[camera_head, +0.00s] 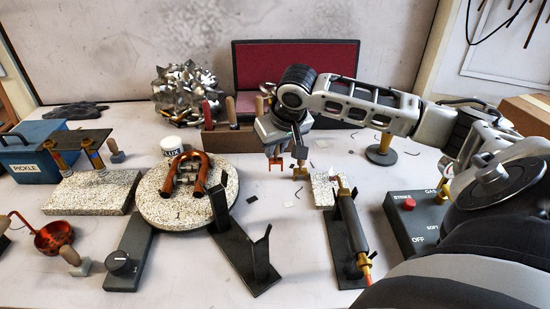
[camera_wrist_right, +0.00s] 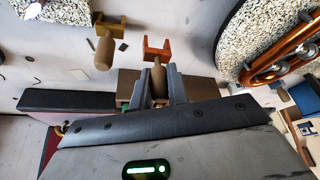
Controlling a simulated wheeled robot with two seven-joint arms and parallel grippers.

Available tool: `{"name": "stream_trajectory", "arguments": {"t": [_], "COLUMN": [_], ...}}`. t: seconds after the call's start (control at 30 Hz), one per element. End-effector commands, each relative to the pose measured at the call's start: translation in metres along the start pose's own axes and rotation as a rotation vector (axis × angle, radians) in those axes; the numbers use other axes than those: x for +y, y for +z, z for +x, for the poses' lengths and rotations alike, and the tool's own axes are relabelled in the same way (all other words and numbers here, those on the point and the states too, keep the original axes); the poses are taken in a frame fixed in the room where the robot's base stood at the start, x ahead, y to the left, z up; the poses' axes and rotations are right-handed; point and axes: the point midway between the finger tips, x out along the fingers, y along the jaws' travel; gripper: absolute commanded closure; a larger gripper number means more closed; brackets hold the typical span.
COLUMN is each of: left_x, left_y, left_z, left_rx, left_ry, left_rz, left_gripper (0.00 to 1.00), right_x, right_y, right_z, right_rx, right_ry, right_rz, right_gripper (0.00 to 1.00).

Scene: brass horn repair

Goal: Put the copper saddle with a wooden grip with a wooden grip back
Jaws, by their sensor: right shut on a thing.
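The copper saddle with a wooden grip (camera_wrist_right: 157,50) is in my right gripper (camera_wrist_right: 158,90). The jaws are shut on its wooden grip and the orange U-shaped end points away from them. In the head view the orange saddle end (camera_head: 276,164) hangs below my right gripper (camera_head: 283,150). A brass saddle with a wooden grip (camera_wrist_right: 106,45) is close beside it; its brass end (camera_head: 300,173) shows in the head view, and I cannot tell exactly how it rests. The wooden rack (camera_head: 232,141) holding wooden-handled tools is left of the gripper. My left gripper is not in view.
A round speckled board (camera_head: 151,208) with a bent copper tube (camera_head: 173,183) is at left. A red-lined case (camera_head: 295,63) stands behind. A black stand (camera_head: 240,250), torch (camera_head: 352,225) and control box (camera_head: 405,222) are in front and right. Small scraps lie on the bench.

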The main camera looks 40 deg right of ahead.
Motion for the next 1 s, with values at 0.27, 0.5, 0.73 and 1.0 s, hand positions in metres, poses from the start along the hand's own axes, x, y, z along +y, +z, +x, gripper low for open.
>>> {"name": "stream_trajectory", "arguments": {"t": [0.27,0.5,0.73,1.0], "left_x": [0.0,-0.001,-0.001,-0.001], "left_y": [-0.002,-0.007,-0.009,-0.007], "left_z": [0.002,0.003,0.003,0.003], "left_rx": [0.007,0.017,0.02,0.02], "left_ry": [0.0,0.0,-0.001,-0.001], "left_rz": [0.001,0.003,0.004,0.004], "left_gripper": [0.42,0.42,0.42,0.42], "right_x": [0.0,0.0,0.0,0.0], "right_y": [0.013,0.013,0.014,0.013], "right_z": [0.03,0.03,0.032,0.031], "right_rx": [-0.002,-0.001,-0.001,0.0], "right_ry": [-0.001,-0.001,-0.001,-0.001], "right_rz": [0.001,0.0,0.0,0.0], "right_gripper": [1.0,1.0,0.62,0.62]}}
